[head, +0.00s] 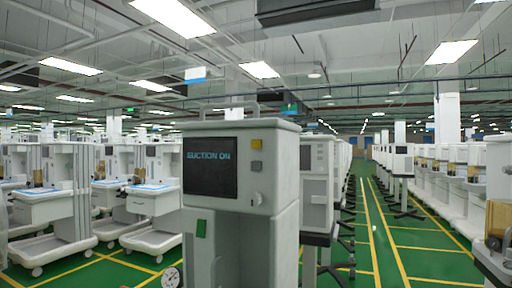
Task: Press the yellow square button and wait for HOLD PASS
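The yellow square button (257,144) is on the upper right of the front panel of a white and grey cart (285,180) in the middle of the head view. Nothing touches it or covers it. The dark screen (210,168) to its left reads "SUCTION ON". A grey square button (257,168) sits just below the yellow one, and a small light knob (257,199) is lower down. Neither of my grippers shows in the head view.
White carts (155,198) stand at the left, and more line the right side. A green aisle with yellow lines (385,235) is open right of centre.

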